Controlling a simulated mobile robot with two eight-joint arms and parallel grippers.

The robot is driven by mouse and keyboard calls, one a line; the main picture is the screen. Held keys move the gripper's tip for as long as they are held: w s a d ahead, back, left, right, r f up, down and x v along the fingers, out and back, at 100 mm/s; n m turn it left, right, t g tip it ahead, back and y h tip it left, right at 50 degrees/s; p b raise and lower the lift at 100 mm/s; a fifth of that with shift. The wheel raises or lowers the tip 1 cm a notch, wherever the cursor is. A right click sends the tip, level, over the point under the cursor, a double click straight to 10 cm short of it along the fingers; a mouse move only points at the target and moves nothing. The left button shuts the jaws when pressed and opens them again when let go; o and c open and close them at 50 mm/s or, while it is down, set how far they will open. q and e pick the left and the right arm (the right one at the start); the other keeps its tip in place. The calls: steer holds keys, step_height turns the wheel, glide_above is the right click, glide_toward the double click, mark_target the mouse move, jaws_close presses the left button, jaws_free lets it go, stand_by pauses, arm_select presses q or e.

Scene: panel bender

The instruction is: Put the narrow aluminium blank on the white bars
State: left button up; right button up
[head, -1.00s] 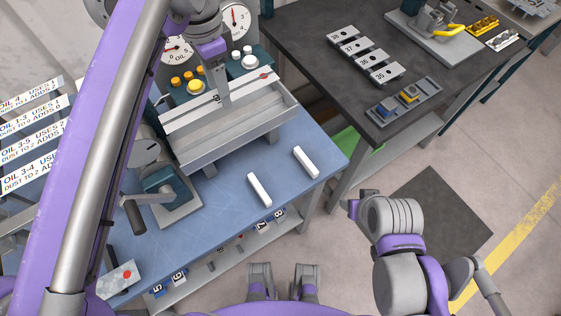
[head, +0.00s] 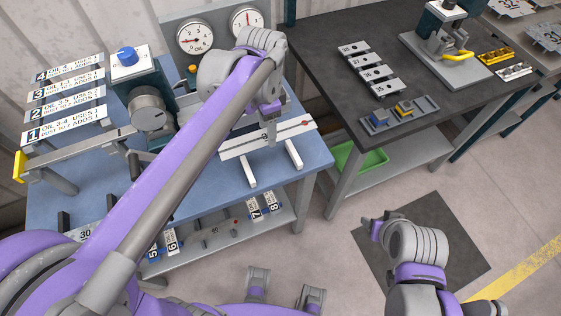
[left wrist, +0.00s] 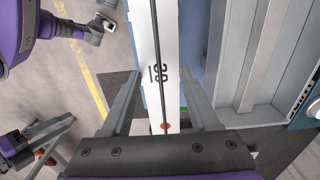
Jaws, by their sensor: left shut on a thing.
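The narrow aluminium blank (head: 240,146) is a long pale strip with a dark lengthwise line and a red dot near its right end. My left gripper (head: 270,132) is shut on it from above. In the left wrist view the blank (left wrist: 157,60) runs lengthwise between the two fingers (left wrist: 162,88). The two white bars (head: 249,171) (head: 293,153) stand out toward the front of the blue table. The blank lies across their far ends in the picture; I cannot tell whether it touches them. My right gripper (head: 374,230) is over the floor at the right, its fingers unclear.
The panel bender (head: 148,112) with its dials stands behind and left, partly hidden by my left arm. Its long grey bed (left wrist: 265,60) runs close beside the blank. A dark table (head: 345,100) with numbered plates stands right. The blue table's front (head: 215,185) has free room.

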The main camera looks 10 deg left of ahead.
arm_select(q)
steer(key=shift+d+f, duration=0.15)
steer(key=shift+d, duration=0.05)
steer(key=shift+s+d+f, duration=0.1)
steer(key=shift+d+f, duration=0.05)
steer(key=shift+f, duration=0.15)
steer(key=shift+s+f+b, duration=0.1)
steer(key=shift+f+b, duration=0.2)
steer(key=shift+f, duration=4.55)
arm_select(e)
steer(key=shift+s+d+f, duration=0.2)
steer(key=shift+d+f, duration=0.05)
arm_select(q)
steer(key=shift+f, duration=0.2)
steer(key=o, duration=1.3)
arm_select(e)
steer(key=shift+f, duration=0.15)
arm_select(q)
steer(key=shift+o, duration=0.2)
